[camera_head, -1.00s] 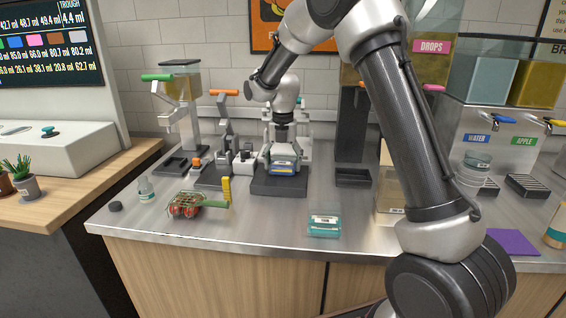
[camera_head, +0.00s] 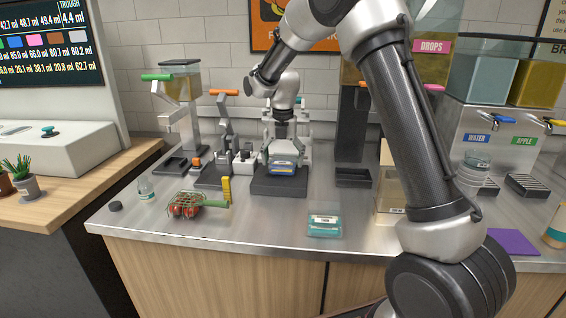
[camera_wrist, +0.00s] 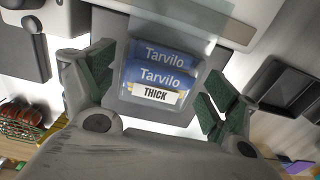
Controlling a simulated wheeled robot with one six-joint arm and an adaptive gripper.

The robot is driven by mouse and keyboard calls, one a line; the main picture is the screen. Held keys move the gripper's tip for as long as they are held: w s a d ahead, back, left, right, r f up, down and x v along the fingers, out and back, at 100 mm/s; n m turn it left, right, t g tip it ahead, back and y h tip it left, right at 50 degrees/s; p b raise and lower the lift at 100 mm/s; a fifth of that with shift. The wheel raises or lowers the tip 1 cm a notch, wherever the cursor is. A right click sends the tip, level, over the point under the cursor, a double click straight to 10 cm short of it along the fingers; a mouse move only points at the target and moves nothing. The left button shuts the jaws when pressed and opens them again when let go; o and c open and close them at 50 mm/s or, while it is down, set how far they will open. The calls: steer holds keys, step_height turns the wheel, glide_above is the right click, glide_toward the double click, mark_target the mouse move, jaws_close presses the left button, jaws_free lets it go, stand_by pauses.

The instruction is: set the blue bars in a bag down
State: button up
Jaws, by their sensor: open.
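The blue bars in a bag (camera_head: 282,168) rest on a dark square platform (camera_head: 278,187) at the back middle of the counter. In the wrist view the bag (camera_wrist: 158,75) shows two blue "Tarvilo" bars and a "THICK" label. My gripper (camera_head: 283,158) is above and around the bag. Its green-padded fingers (camera_wrist: 155,90) stand apart on either side of the bag, with a gap at each side. The bag's underside is hidden.
A teal pack (camera_head: 324,226) lies near the counter's front edge. A wire basket with red items (camera_head: 185,205) stands front left. Dispensers (camera_head: 180,90) stand behind left. A dark tray (camera_head: 353,177) is right of the platform. The counter between platform and teal pack is clear.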

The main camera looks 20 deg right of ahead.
steer(key=shift+r, duration=3)
steer(key=o, duration=0.3)
